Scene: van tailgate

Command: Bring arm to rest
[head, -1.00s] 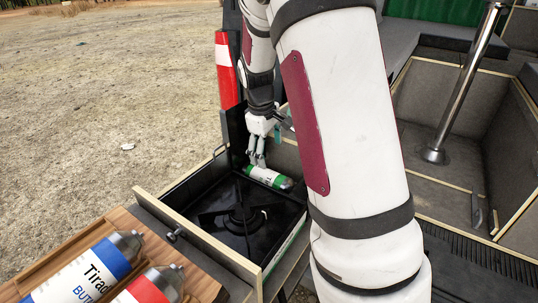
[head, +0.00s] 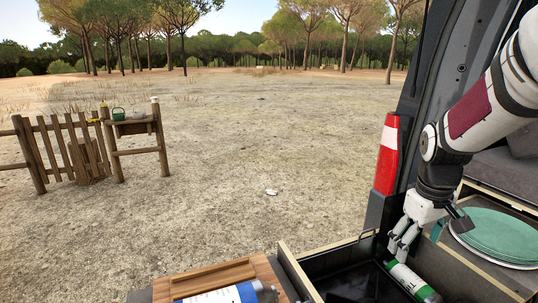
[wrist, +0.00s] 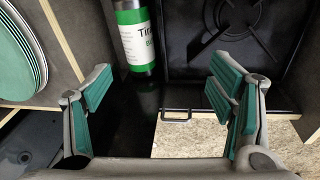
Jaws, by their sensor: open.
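My gripper (head: 402,243) is open, above the van's pull-out drawer at the lower right of the head view. In the wrist view its two green-padded fingers (wrist: 160,92) stand wide apart with nothing between them. A green-and-white gas canister (head: 412,282) lies in the drawer just below the fingertips. In the wrist view the canister (wrist: 136,38) shows beyond the fingers, apart from them, beside the black stove (wrist: 235,45).
Green plates (head: 497,238) are stacked right of my gripper. A red-and-white post (head: 387,155) stands left of my arm. A wooden board (head: 215,278) with a blue-banded canister (head: 222,294) is at the bottom. Open ground lies left, with a wooden fence (head: 70,145).

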